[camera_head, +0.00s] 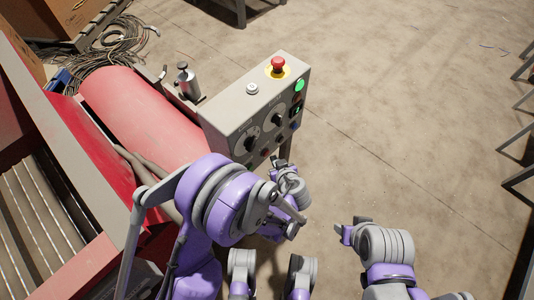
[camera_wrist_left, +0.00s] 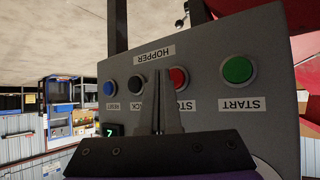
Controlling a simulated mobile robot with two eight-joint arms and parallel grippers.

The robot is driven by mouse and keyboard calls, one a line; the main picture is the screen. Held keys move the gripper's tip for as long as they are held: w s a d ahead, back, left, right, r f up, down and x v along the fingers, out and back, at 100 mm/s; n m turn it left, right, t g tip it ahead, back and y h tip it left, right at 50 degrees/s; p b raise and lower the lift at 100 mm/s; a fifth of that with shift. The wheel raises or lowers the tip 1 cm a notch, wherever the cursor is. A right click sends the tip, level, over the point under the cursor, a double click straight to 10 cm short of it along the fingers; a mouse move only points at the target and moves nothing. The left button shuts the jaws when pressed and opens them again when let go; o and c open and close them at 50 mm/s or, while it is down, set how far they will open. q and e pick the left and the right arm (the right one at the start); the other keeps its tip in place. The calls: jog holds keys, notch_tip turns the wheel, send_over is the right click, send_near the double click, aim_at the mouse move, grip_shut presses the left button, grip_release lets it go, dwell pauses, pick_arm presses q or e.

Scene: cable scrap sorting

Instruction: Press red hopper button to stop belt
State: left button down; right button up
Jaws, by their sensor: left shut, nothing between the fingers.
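The hopper panel fills the wrist view, upside down, with its HOPPER label (camera_wrist_left: 155,53). The red STOP button (camera_wrist_left: 179,79) sits between the green START button (camera_wrist_left: 237,70) and a black button (camera_wrist_left: 136,85). My left gripper (camera_wrist_left: 160,76) is shut and empty, its fingertips in front of the panel between the black and red buttons. The fingers hide part of the red button's label; contact cannot be told. In the head view my left gripper (camera_head: 276,165) is close to the lower face of the grey control box (camera_head: 240,110). My right gripper (camera_head: 345,233) is small and its jaws are unclear.
A red mushroom button on a yellow base (camera_head: 278,67) and a white button (camera_head: 252,88) are on top of the box. A blue button (camera_wrist_left: 109,88) is beside the black one. A red roller (camera_head: 140,110) lies left of the box.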

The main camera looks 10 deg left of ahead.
pick_arm(q)
jog(key=shift+a, duration=0.15)
jog(key=shift+w+a, duration=0.2)
jog(key=shift+w, duration=0.05)
jog(key=shift+w+a, duration=0.25)
jog(key=shift+a, duration=0.15)
dwell(0.6)
jog(key=shift+d, duration=0.1)
jog(key=shift+s+d, duration=0.5)
jog(key=shift+d, duration=0.15)
jog(key=s+d, duration=0.1)
jog(key=d, duration=0.1)
jog(key=s+d, duration=0.2)
dwell(0.6)
dwell(0.8)
